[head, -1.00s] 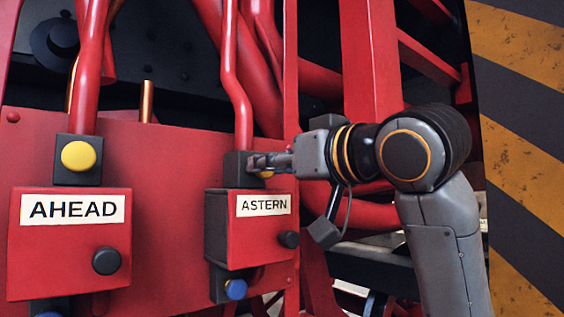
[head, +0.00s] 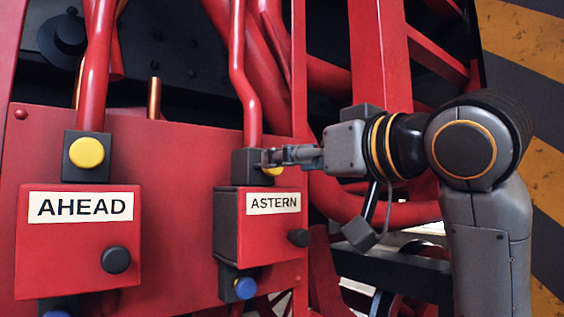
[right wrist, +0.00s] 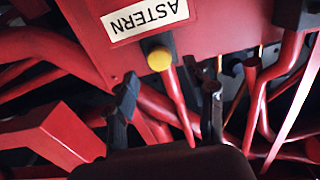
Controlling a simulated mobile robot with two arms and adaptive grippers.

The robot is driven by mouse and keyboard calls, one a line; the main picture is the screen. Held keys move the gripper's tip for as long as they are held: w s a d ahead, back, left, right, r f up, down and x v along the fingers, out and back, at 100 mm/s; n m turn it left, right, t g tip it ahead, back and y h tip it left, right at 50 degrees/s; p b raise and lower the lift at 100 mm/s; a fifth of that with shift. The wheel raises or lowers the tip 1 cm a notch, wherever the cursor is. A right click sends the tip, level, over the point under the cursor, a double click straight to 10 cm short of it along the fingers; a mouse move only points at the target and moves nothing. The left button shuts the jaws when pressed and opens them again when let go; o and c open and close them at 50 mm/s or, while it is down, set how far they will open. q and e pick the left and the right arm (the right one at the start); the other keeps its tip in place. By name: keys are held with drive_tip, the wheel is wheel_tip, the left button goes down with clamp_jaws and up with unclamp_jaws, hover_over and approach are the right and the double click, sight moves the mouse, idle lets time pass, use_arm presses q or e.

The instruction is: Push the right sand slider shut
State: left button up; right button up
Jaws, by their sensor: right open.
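The right-hand red box (head: 265,226), labelled ASTERN (head: 273,203), has a dark grey side plate on its left and a black knob (head: 299,238). A dark block with a yellow knob (head: 274,171) sits above it, and a blue knob (head: 244,288) below. Which part is the slider, I cannot tell. My right gripper (head: 267,157) is level with the yellow knob and partly overlaps it in the head view. In the right wrist view its fingers (right wrist: 170,86) are spread and empty, with the yellow knob (right wrist: 159,60) ahead between them. Contact cannot be told.
A similar red box (head: 75,265) labelled AHEAD, with its own yellow knob (head: 86,153) and black knob (head: 116,260), is at the left. Red pipes (head: 240,80) rise above both. Red frame beams (head: 380,55) and a striped wall (head: 535,190) lie to the right.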

drive_tip(key=v, duration=0.8)
